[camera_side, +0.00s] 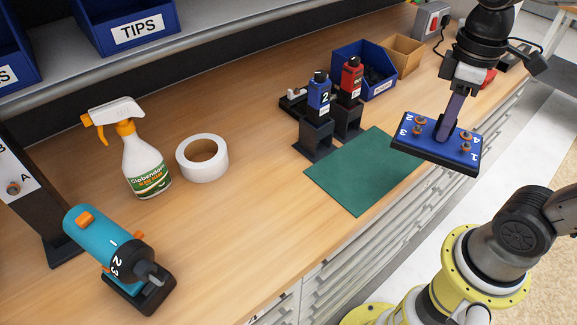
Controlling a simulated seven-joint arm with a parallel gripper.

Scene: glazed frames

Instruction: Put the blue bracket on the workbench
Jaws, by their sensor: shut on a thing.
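The blue bracket (428,142) is a flat blue plate on a dark base, with orange-brown knobs numbered 1 to 4 and a purple upright in its middle. My gripper (461,88) is above it, shut on the upright. The bracket appears to hang in the air near the bench's front edge, right of the green mat. The exact grip of the fingertips is hard to make out. The workbench (235,240) has a light wooden top running from lower left to upper right.
A green mat (350,178) lies bare near the front edge. Behind it, blue and red bottles (318,97) stand in dark holders, with a blue bin (380,88) beyond. A tape roll (187,172), spray bottle (143,165) and teal tool (95,232) are left. The wood between tape and mat is clear.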

